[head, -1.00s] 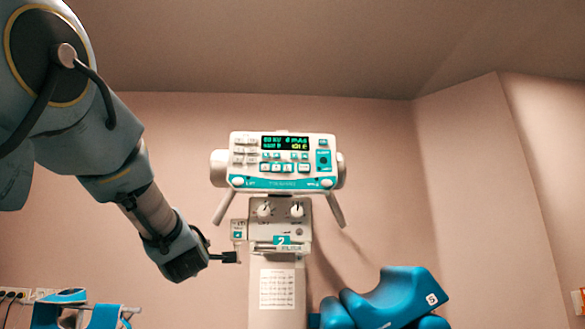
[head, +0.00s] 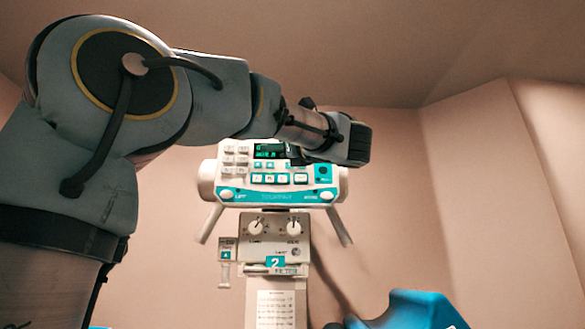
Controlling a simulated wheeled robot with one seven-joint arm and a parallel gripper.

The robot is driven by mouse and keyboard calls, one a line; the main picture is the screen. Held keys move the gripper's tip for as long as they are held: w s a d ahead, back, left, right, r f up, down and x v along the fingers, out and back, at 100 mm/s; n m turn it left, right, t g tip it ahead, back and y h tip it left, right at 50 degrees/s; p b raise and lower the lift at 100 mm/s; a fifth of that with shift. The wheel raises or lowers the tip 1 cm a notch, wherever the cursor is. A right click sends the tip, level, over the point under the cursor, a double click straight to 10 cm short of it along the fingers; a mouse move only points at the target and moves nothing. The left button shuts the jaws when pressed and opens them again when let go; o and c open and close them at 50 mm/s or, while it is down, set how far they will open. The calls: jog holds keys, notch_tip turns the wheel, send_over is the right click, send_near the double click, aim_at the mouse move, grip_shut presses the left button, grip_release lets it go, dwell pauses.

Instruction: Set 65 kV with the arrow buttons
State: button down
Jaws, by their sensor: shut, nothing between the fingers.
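The control panel (head: 240,180) is a white console with turquoise trim on a column. Its dark display (head: 267,151) shows green characters too small to read, and its right part is hidden behind my arm. A row of turquoise-framed buttons (head: 285,179) lies below the display, with pale keys (head: 235,158) at the left. I cannot tell which buttons are the kV arrows. My gripper (head: 297,155) is in front of the panel's upper right, shut and empty. Its fingertips are dark and partly hidden, and I cannot tell whether they touch a button.
Below the panel is a grey box with two white knobs (head: 256,227) and a label marked 2 (head: 275,262). Handles (head: 210,222) slope down at both sides. A blue padded piece (head: 415,310) is at the lower right. The wall to the right is clear.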

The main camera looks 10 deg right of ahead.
aim_at(270, 165)
jog(key=shift+s+d+r+n, duration=0.15)
jog(key=shift+s+n, duration=0.15)
jog(key=shift+n, duration=0.2)
jog(key=shift+w, duration=0.1)
jog(key=shift+w+d+p, duration=0.3)
jog(key=shift+w+p, duration=0.5)
jog(key=shift+w, duration=0.6)
jog(key=shift+w+d+p, duration=0.25)
jog(key=shift+w+p, duration=0.5)
jog(key=shift+w, duration=0.7)
jog(key=shift+w+d+p, duration=0.3)
jog(key=shift+w+p, duration=0.5)
jog(key=shift+w, duration=0.6)
jog(key=shift+w+d+b, duration=0.1)
jog(key=shift+w+b, duration=0.3)
jog(key=shift+b, duration=0.05)
